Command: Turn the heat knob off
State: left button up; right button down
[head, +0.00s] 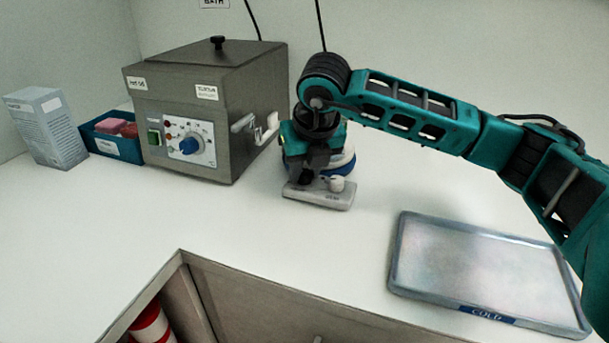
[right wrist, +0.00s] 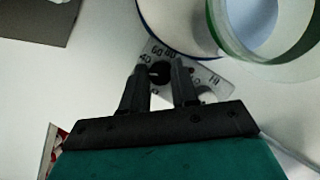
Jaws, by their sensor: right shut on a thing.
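My right gripper (head: 312,176) reaches down over the front of a small round appliance (head: 340,163) with a grey control panel (head: 318,197). In the right wrist view my right gripper's two dark fingers (right wrist: 160,84) stand on either side of a dark round knob (right wrist: 158,72) on a panel with a printed number scale. The fingers are shut on this knob. Its pointer setting is too small to tell. A white knob or button (head: 337,183) sits beside the fingers on the same panel. My left gripper is not in view.
A blue bin (head: 115,146) and a white box (head: 47,127) are farther left. A tray labelled COLD (head: 480,268) lies at the right. The counter between is clear.

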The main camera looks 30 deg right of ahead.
jog(key=shift+n, duration=0.5)
jog(key=shift+b, duration=0.3)
jog(key=c, duration=0.9)
grip_release()
jog(key=shift+o, duration=0.2)
jog(key=shift+r, duration=0.15)
jog(key=p+v, duration=0.1)
jog(key=v, duration=1.1)
jog(key=shift+s+d+r, duration=0.2)
jog(key=shift+s+r, duration=0.05)
jog(key=shift+r, duration=0.05)
